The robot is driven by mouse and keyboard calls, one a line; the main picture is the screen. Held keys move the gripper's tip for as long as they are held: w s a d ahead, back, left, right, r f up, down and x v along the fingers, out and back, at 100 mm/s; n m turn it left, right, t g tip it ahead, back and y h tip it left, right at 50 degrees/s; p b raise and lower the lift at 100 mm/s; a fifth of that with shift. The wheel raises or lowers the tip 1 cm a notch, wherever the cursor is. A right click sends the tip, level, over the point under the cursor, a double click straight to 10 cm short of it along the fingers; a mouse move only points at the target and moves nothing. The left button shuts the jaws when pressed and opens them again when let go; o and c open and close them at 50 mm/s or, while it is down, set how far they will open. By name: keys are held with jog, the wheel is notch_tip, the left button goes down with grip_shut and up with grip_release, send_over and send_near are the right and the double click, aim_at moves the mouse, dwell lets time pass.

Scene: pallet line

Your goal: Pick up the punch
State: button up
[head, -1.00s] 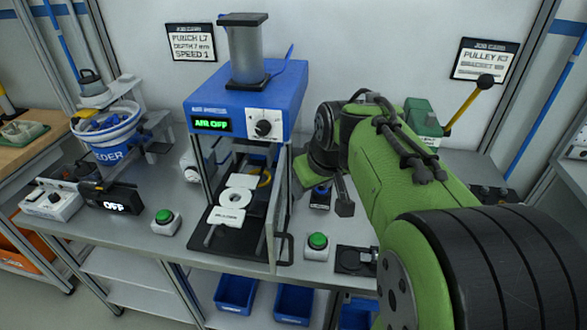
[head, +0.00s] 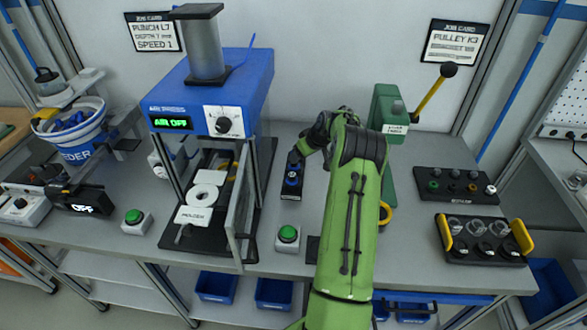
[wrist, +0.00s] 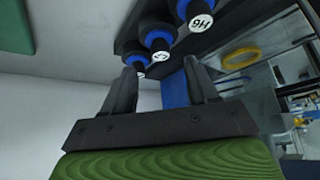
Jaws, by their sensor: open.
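Several punches with blue collars and white end labels hang in a dark rack in the wrist view. The nearest punch (wrist: 200,20) reads H6. The middle punch (wrist: 160,50) has a label that looks like L7, though it is small. A third punch (wrist: 137,63) is partly hidden behind a finger. My gripper (wrist: 163,75) is open and empty, its fingers pointing toward the middle and far punches, with no clear contact.
The blue air press (head: 215,95), reading AIR OFF, stands left of the rack with its guard frame. A green-button box (head: 288,238) sits in front. A green lever press (head: 387,105) stands to the right. A job card (head: 153,32) reads PUNCH L7.

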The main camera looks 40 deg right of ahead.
aim_at(294, 169)
jog(key=x, duration=0.5)
jog(key=shift+w+d+f, duration=0.1)
jog(key=shift+w+f, duration=0.15)
jog(key=shift+s+r, duration=0.1)
grip_shut()
